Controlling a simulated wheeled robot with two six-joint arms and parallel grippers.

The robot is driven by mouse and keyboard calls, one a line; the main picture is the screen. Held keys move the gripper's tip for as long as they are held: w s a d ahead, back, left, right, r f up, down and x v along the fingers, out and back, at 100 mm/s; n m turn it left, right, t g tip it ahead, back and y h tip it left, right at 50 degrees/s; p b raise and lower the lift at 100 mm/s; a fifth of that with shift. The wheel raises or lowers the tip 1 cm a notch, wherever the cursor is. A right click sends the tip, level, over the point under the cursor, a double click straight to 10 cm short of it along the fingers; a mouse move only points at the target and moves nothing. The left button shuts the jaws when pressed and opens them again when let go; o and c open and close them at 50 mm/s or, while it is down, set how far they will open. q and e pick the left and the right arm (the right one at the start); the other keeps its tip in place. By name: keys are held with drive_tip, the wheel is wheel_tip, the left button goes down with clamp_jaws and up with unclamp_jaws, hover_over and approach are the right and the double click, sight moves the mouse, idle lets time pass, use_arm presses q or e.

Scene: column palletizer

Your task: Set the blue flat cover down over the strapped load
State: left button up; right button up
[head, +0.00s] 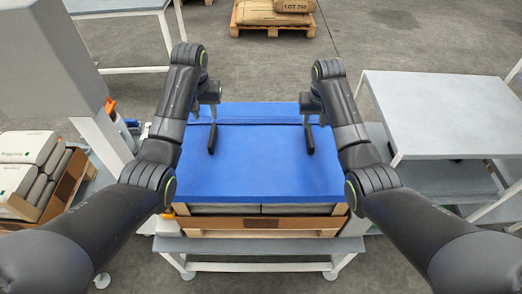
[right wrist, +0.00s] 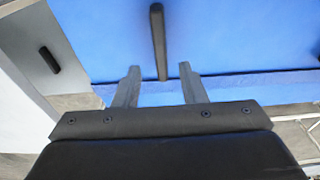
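The blue flat cover (head: 258,165) lies across the top of the strapped load (head: 230,210), whose grey sacks show under its front edge. I cannot see any straps. My left gripper (head: 212,115) is over the cover's far left part, by a dark bar (head: 211,140); its fingers are too small to read. My right gripper (head: 306,112) is over the far right part, by a second dark bar (head: 309,139). In the right wrist view my right gripper (right wrist: 162,78) has its fingers apart, with a dark bar (right wrist: 158,40) between them and gaps on both sides.
The load sits on a wooden pallet (head: 258,233) on a grey stand (head: 262,246). A grey table (head: 440,108) stands to the right. Stacked sacks (head: 25,147) stand at the left, and a pallet with brown sacks (head: 272,31) at the back. Floor behind the load is clear.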

drive_tip(key=shift+s+r, duration=0.15)
drive_tip(key=shift+r, duration=0.95)
drive_tip(key=shift+s+r, duration=0.15)
drive_tip(key=shift+r, duration=0.95)
drive_tip(key=shift+s+f, duration=0.1)
